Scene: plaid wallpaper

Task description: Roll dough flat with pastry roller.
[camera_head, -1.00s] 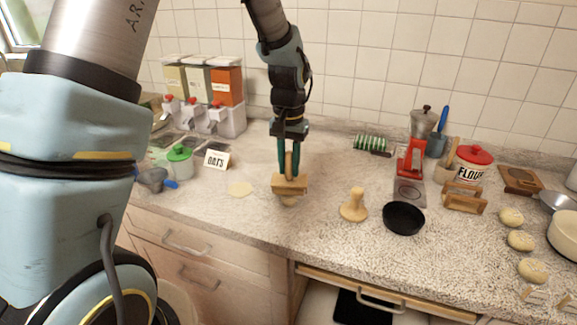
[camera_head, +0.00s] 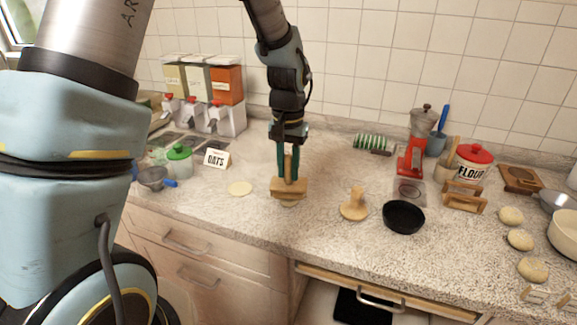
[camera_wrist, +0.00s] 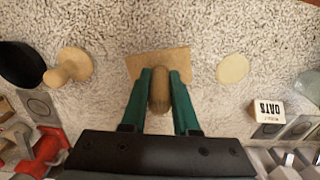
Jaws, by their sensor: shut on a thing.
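My gripper (camera_head: 289,146) is shut on the upright handle of a wooden tool with a wide head (camera_head: 288,187), taken to be the pastry roller. In the wrist view, the handle (camera_wrist: 159,92) is between the green fingers and the head (camera_wrist: 172,58) extends past them. A flat, round dough piece (camera_head: 240,188) lies on the counter to the left. It also shows in the wrist view (camera_wrist: 232,68).
A wooden stamp-like tool (camera_head: 354,206) and a black bowl (camera_head: 404,217) stand to the right. Several dough balls (camera_head: 521,240) lie farther right. The oats sign (camera_head: 216,158) and dispensers (camera_head: 212,112) are behind left. The counter's front edge is close to the dough.

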